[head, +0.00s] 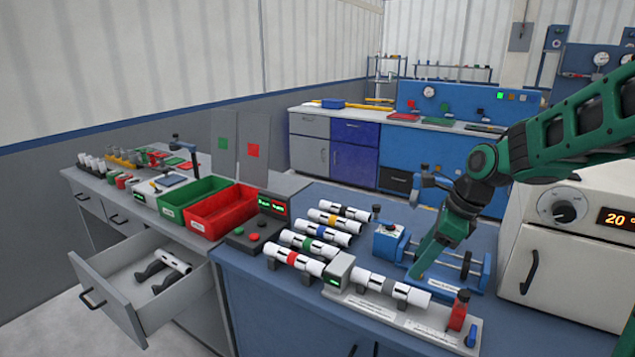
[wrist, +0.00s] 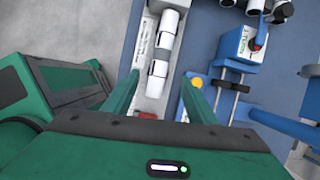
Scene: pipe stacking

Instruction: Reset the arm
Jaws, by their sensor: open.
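My green arm reaches in from the right, with my gripper (head: 418,268) pointing down over the blue bench. In the wrist view my gripper (wrist: 159,80) has its two green fingers spread apart with nothing held. A white pipe (head: 408,290) lies on a grey test fixture (head: 400,317) just below and in front of the fingers. In the wrist view the pipe (wrist: 158,68) shows beyond the gap between the fingers, apart from them. The exact height of the fingertips above the fixture is hard to tell.
Several white pipes with coloured bands (head: 328,232) lie in a row to the left. A blue clamp device (head: 390,240) stands close behind my gripper. A white oven (head: 565,260) is at the right. Red (head: 222,210) and green bins and an open drawer (head: 128,282) are left.

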